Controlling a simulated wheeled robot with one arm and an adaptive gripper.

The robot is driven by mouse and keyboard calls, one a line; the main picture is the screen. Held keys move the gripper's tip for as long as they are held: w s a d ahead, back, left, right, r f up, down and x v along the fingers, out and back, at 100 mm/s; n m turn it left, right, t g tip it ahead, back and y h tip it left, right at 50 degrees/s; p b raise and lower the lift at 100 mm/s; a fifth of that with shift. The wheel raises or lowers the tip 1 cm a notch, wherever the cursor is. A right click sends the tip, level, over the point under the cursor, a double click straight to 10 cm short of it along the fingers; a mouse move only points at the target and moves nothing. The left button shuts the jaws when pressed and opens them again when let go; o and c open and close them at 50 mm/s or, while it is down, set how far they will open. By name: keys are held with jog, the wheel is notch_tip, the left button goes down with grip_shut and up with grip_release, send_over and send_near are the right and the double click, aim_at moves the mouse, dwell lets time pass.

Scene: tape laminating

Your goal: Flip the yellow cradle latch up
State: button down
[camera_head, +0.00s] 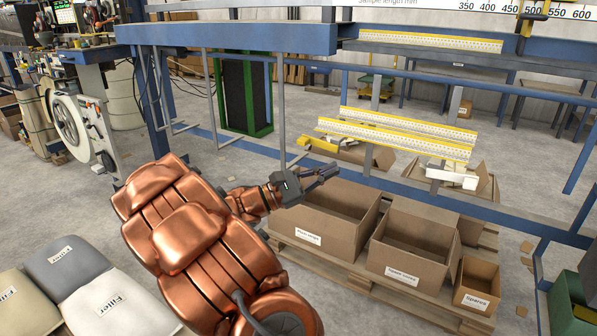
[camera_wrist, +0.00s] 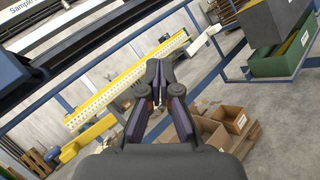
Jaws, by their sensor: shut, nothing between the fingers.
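Yellow perforated cradle bars (camera_head: 395,138) run across the blue frame in the head view, and one bar (camera_wrist: 128,90) crosses behind my fingers in the wrist view. A plain yellow piece (camera_wrist: 86,139) shows at lower left in the wrist view. I cannot tell which yellow part is the latch. My gripper (camera_head: 327,173) is shut and empty, left of and below the near bars in the head view, above the cardboard boxes. In the wrist view my gripper (camera_wrist: 159,72) has its fingertips together, overlapping the bar in the picture; contact cannot be confirmed.
Blue frame rails (camera_head: 400,78) surround the bars. A large open cardboard box (camera_head: 330,215) and another box (camera_head: 410,245) stand on a pallet below my gripper. A green bin (camera_head: 572,305) is at lower right. Grey floor (camera_head: 200,150) is open at left.

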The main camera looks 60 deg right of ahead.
jog(key=w+d+f+n+t+h+b, duration=0.3)
jog(key=w+f+n+t+h+b, duration=0.2)
jog(key=w+f, duration=0.4)
jog(key=w+d+f+n+t+h+b, duration=0.4)
jog(key=w+f+n+t+h, duration=0.1)
jog(key=w+f+n+t, duration=0.3)
jog(key=shift+w+d+f+h+b, duration=0.3)
jog(key=shift+w+f+b, duration=0.1)
jog(key=shift+w, duration=0.45)
jog(key=b, duration=0.3)
send_near(317, 145)
jog(key=w+d, duration=0.3)
jog(key=w, duration=0.1)
jog(key=shift+s+r+b, duration=0.2)
jog(key=shift+r+b, duration=0.3)
jog(key=shift+r, duration=1.75)
